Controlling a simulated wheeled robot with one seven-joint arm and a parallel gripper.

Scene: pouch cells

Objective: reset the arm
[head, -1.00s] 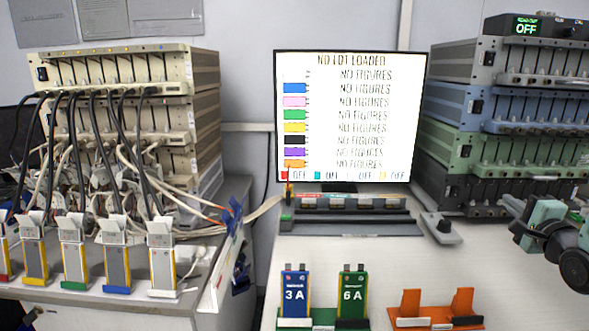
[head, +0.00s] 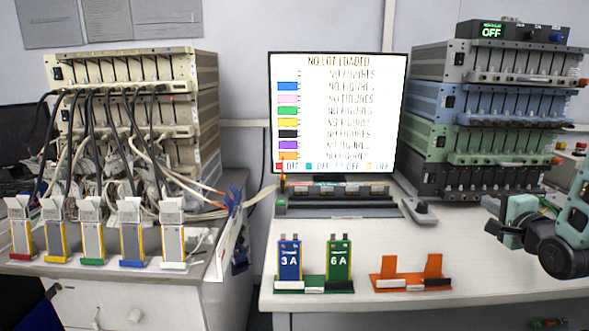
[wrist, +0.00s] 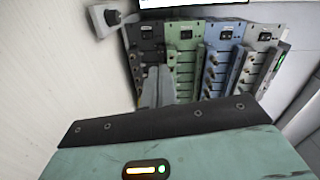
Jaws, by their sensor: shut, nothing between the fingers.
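My arm (head: 562,240) shows at the right edge of the head view, teal and dark, above the right part of the white bench. In the wrist view my gripper (wrist: 157,82) has its grey fingers together, with nothing held. The fingers point toward the stacked instrument racks, which lie beyond them in that view. The teal gripper body with a lit strip fills the bottom of the wrist view. In the head view I cannot make out the fingertips clearly.
On the white bench (head: 450,250), a green holder (head: 315,285) bears blue "3 A" and green "6 A" cells; an orange holder (head: 410,283) looks empty. A monitor (head: 338,110) stands behind. Rack units (head: 480,150) stand at back right.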

